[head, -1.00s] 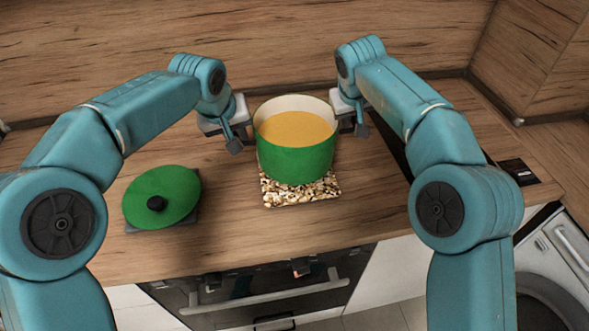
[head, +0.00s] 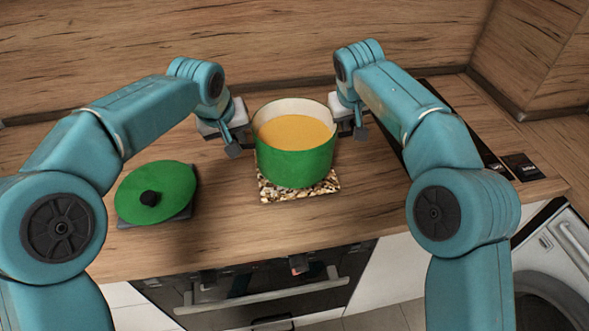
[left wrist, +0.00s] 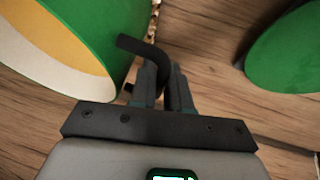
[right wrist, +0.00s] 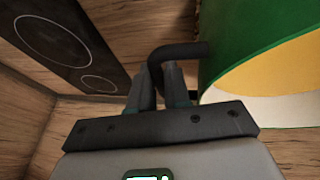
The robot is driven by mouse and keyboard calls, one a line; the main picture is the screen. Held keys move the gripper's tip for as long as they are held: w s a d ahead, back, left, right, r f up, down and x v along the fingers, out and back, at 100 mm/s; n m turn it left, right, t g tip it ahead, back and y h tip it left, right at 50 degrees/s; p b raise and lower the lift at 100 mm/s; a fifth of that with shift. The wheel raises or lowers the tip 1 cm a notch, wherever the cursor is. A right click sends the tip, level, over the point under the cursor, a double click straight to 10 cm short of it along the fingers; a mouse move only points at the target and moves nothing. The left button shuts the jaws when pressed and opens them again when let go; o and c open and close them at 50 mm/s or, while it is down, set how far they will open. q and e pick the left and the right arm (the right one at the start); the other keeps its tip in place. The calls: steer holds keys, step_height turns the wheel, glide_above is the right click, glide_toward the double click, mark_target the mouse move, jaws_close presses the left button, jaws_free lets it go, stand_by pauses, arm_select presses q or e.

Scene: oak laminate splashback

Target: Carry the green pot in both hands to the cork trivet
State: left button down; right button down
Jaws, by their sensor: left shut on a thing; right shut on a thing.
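The green pot (head: 295,165), cream inside and filled with yellow-orange contents (head: 295,132), is upright between my two grippers. My left gripper (head: 234,146) is shut on its left dark handle, which also shows in the left wrist view (left wrist: 145,47). My right gripper (head: 358,130) is shut on the other handle, seen in the right wrist view (right wrist: 182,50). The mottled brown-and-white trivet (head: 300,193) lies under the pot in the head view, its front part showing. The pot hides the rest, and I cannot tell whether they touch.
A green lid (head: 165,185) with a black knob lies on a dark support at the left. The wooden splashback (head: 270,45) stands behind. The front counter is clear.

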arm_select(q)
steer(key=shift+f+b, duration=0.65)
steer(key=shift+b, duration=0.1)
arm_select(e)
steer(key=shift+f, duration=0.65)
arm_select(q)
steer(key=c, duration=1.3)
jaws_free()
steer(key=shift+f, duration=0.1)
arm_select(e)
steer(key=c, duration=1.3)
jaws_free()
steer(key=shift+s+f, duration=0.1)
arm_select(q)
steer(key=shift+o, duration=1)
steer(key=shift+s, duration=0.2)
arm_select(e)
steer(key=shift+o, duration=1)
steer(key=shift+s, duration=0.1)
